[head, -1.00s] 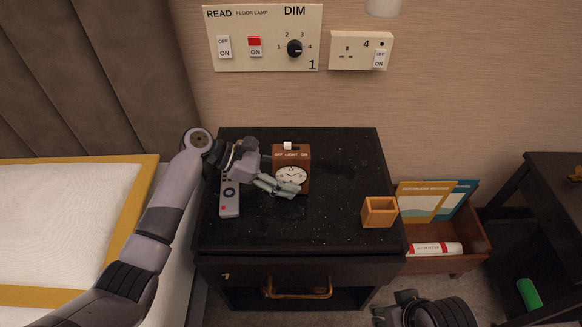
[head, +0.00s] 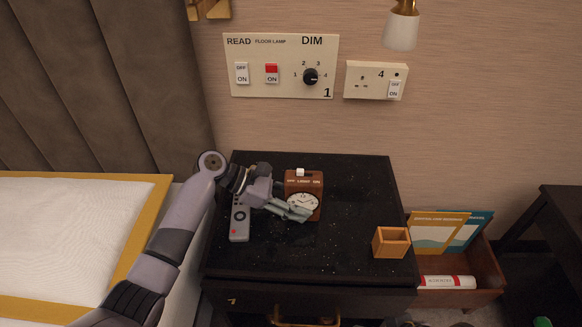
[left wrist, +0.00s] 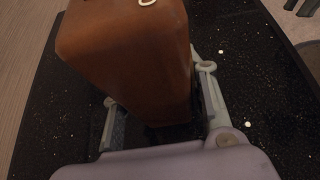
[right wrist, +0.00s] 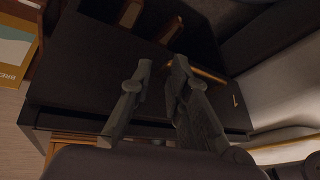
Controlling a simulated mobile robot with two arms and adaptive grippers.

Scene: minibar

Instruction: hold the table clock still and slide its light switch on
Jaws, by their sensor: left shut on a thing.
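The table clock (head: 304,185) is a brown upright case with a white dial, standing on the black bedside table (head: 345,225). Its white light switch (head: 300,172) sits on top, above the OFF LIGHT ON label, left of the label's middle. My left gripper (head: 298,208) is shut on the clock, with a finger across the lower dial. In the left wrist view the brown case (left wrist: 130,60) stands between the two fingers. My right gripper (right wrist: 160,72) is open and empty in the right wrist view, near the table with its brass drawer handle (right wrist: 208,75); the head view does not show it.
A grey remote (head: 239,220) lies left of the clock, beside my left wrist. A small open wooden box (head: 391,243) stands at the table's right edge. The table between clock and box is clear. Wall switches (head: 280,66) are above; a wooden bin (head: 482,262) holds brochures.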

